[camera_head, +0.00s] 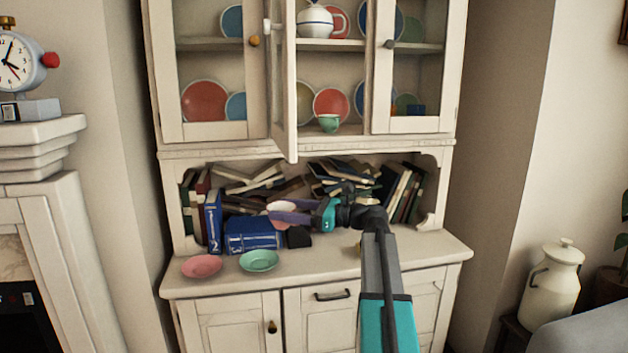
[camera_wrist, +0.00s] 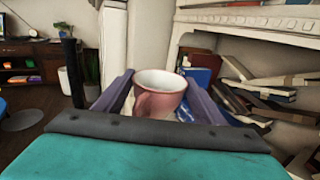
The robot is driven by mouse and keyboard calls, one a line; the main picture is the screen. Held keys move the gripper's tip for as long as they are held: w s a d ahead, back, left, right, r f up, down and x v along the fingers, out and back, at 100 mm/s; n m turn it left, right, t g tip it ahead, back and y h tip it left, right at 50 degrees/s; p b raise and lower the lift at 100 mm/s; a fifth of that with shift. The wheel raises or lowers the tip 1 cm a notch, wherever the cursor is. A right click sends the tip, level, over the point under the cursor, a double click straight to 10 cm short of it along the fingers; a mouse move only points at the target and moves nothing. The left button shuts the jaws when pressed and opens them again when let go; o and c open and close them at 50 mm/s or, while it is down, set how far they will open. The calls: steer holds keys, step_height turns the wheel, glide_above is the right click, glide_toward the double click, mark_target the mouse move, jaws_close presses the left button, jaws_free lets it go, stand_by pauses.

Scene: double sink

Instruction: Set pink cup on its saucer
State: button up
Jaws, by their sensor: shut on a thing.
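The pink cup (camera_wrist: 158,103) is held between the two purple fingers of my gripper (camera_wrist: 158,80) in the wrist view. It looks upright, its pale inside facing up. In the head view the cup (camera_head: 281,208) is partly hidden by the fingers, above the counter in front of the book shelf. A pink saucer (camera_head: 202,266) lies empty at the front left of the counter. My gripper (camera_head: 276,211) is to the right of it and farther back, with the cup apart from it.
A green saucer (camera_head: 259,261) lies right of the pink one. Blue books (camera_head: 252,234) lie and stand behind the saucers, close to my gripper. A cabinet door (camera_head: 284,90) hangs open above; a green cup (camera_head: 329,123) stands inside. The counter's right part (camera_head: 425,248) looks clear.

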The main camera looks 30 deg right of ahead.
steer(key=s+a+f+n+g+y, duration=0.1)
steer(key=s+a+f, duration=0.2)
steer(key=a+f, duration=1)
steer(key=s+a+f+n+g+y, duration=0.1)
steer(key=s+a+f, duration=0.2)
steer(key=a+f, duration=1)
steer(key=shift+s+a+f+g+y, duration=0.3)
steer(key=shift+a+f+g, duration=0.1)
steer(key=shift+f, duration=0.25)
steer(key=shift+d, duration=0.2)
